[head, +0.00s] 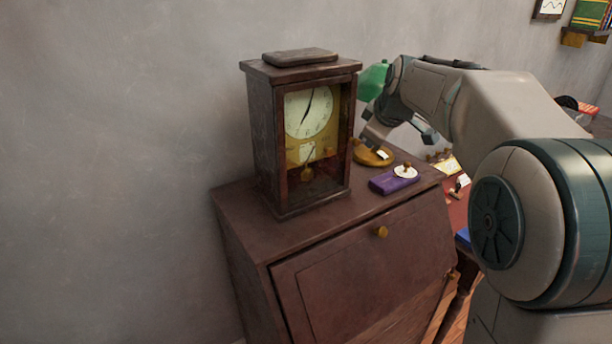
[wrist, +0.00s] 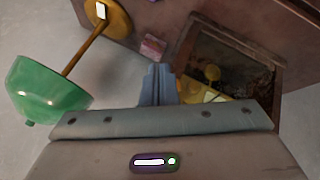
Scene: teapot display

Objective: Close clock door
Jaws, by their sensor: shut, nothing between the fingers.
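The clock (head: 263,135) is a dark wooden case standing upright on a brown desk, with a pale dial (head: 309,110) and a brass pendulum (head: 307,173) showing through its front. I cannot make out the clock door clearly or tell how far open it is. My gripper (head: 368,138) is just right of the clock's front right edge, its fingertips hard to see there. In the wrist view my gripper (wrist: 158,72) is shut and empty, beside the clock's frame (wrist: 180,58). I cannot tell whether it touches the clock. My gripper's body hides part of the clock there.
A green lamp (wrist: 45,88) with a brass base (head: 372,157) stands right of the clock, close to my gripper. A purple box (head: 393,181) with a small white-and-brown item on it lies at the desk's (head: 240,222) right. The desk's front left top is clear. A grey wall stands behind.

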